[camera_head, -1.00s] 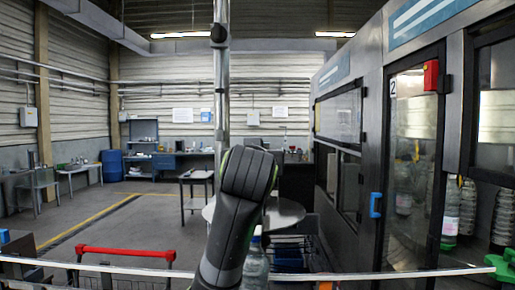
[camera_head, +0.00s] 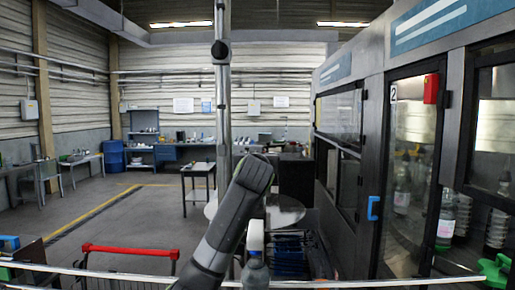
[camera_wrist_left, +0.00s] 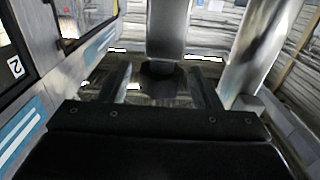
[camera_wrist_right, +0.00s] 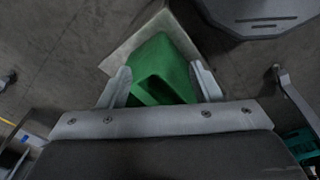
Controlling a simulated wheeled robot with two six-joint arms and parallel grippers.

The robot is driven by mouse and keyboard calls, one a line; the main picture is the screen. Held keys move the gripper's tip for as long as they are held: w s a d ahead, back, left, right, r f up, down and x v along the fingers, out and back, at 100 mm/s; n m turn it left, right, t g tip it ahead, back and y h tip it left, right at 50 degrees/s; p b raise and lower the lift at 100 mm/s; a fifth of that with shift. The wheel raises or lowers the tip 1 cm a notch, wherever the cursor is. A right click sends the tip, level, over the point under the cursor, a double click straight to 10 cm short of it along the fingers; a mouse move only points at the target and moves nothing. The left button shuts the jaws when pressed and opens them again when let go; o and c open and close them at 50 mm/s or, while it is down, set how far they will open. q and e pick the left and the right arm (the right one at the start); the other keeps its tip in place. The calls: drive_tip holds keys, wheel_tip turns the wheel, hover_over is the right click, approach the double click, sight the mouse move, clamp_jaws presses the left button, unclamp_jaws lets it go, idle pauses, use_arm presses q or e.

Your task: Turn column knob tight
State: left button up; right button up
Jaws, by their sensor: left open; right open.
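A bright vertical column (camera_head: 223,100) stands near the middle of the head view, with a small dark round knob (camera_head: 220,50) on its upper part. My dark arm with a green ring crosses the column's lower part, and neither gripper shows in the head view. In the left wrist view, my left gripper (camera_wrist_left: 162,86) is open. A dark piece (camera_wrist_left: 162,70) shows between and beyond its fingers; I cannot tell whether this is the knob. In the right wrist view, my right gripper (camera_wrist_right: 162,86) is open, with a green block (camera_wrist_right: 160,65) between or just beyond its fingers; contact is unclear.
A machine cabinet with a glass door (camera_head: 412,165) and blue handle (camera_head: 374,208) fills the right side. A red-handled cart (camera_head: 130,252) stands at lower left. A bottle (camera_head: 255,268) is beside my arm. Open floor lies at left, before a blue barrel (camera_head: 112,157).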

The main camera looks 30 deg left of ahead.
use_arm(q)
drive_tip(key=shift+p+x, duration=0.3)
drive_tip(key=shift+x, duration=0.55)
drive_tip(key=shift+w+a+f, duration=0.15)
drive_tip(key=shift+w, duration=0.05)
use_arm(e)
drive_tip(key=shift+s+d+r, duration=0.25)
drive_tip(key=shift+s+r, duration=0.3)
drive_tip(key=shift+s, duration=0.2)
drive_tip(key=shift+d, duration=0.1)
use_arm(q)
drive_tip(key=shift+c, duration=0.7)
drive_tip(key=c, duration=0.8)
drive_tip(key=shift+c, duration=0.2)
use_arm(e)
drive_tip(key=shift+w+d, duration=0.1)
